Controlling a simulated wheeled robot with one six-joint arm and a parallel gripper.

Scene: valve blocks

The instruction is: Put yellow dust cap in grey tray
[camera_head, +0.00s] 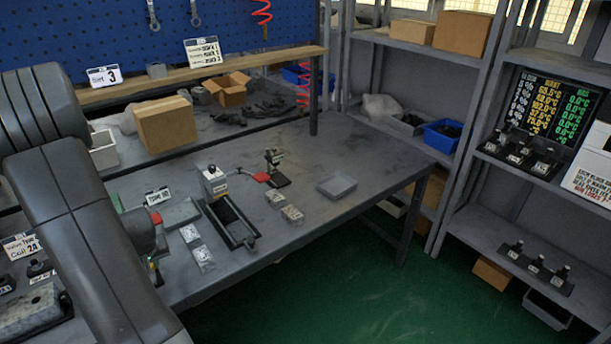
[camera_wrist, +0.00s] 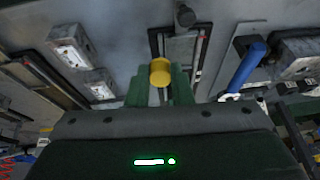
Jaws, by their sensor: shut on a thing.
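The yellow dust cap (camera_wrist: 160,72) is between the green fingers of my gripper (camera_wrist: 160,88) in the wrist view. My gripper is shut on it. The cap is held above the bench, with a dark-railed fixture (camera_wrist: 181,58) beyond it. The cap is not clear in the head view, where my dark arm covers the left side. The grey tray (camera_head: 337,185) lies on the right part of the bench in the head view, and it looks empty. My gripper is well to the left of it. I cannot make out the tray in the wrist view.
A black fixture (camera_head: 232,222) with a white and yellow block (camera_head: 215,182) stands mid-bench. A small dark stand (camera_head: 274,167) with a red handle is between it and the tray. The bench around the tray is clear.

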